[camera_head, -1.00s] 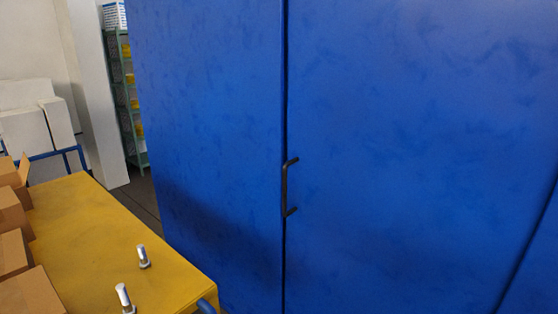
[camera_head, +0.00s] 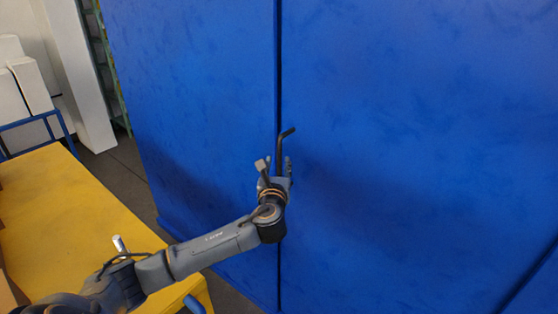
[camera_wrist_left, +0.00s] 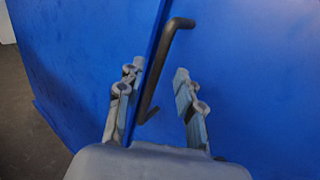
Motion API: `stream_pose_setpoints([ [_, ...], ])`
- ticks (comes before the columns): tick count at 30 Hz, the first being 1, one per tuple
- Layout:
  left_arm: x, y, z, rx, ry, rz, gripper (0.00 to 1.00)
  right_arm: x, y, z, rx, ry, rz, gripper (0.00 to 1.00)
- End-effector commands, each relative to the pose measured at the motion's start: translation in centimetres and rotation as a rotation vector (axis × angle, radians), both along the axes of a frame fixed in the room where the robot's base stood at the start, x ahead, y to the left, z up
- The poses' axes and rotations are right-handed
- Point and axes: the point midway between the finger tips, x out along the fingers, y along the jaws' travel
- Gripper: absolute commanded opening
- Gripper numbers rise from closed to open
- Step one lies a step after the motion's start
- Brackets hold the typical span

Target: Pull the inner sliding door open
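The blue sliding door (camera_head: 400,130) fills the right of the head view, with a dark vertical seam along its left edge. A black bar handle (camera_head: 283,150) stands beside that seam; its lower part is hidden behind my gripper. My left gripper (camera_head: 276,168) is at the handle, coming from below left. In the left wrist view, the fingers (camera_wrist_left: 158,85) are spread apart, one on each side of the handle (camera_wrist_left: 163,65), with a visible gap to the right finger. Contact with the left finger cannot be told. My right gripper is not in view.
A yellow table (camera_head: 70,220) stands at the left, below my left arm, with a metal peg (camera_head: 119,244) on it. Another blue panel (camera_head: 190,110) lies left of the seam. White boxes (camera_head: 25,80) stand at the far left. Grey floor shows between table and panel.

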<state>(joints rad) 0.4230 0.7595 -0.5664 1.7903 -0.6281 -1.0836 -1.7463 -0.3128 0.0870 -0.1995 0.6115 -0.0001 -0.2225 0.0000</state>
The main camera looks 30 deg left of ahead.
Motion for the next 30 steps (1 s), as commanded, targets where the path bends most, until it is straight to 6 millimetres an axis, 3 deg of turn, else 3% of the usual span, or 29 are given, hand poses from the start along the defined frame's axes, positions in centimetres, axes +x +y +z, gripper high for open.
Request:
stream_pose_setpoints([
  [3, 2.2, 1.2, -0.4, 0.0, -0.004, 0.002, 0.36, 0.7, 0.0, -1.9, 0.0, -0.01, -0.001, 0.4],
  [9, 4.6, 2.5, -0.3, -0.002, -0.001, 0.0, 0.36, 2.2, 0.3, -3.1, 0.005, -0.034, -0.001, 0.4],
  [22, 5.5, 3.0, 0.0, -0.002, 0.0, -0.002, 0.36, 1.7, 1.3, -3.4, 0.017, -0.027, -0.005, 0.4],
  [27, 5.5, 3.0, 0.0, -0.002, 0.0, -0.001, 0.04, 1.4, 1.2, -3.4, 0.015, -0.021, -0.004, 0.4],
  [30, 5.5, 3.0, 0.0, -0.002, 0.0, -0.001, 0.0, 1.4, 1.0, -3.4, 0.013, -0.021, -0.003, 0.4],
])
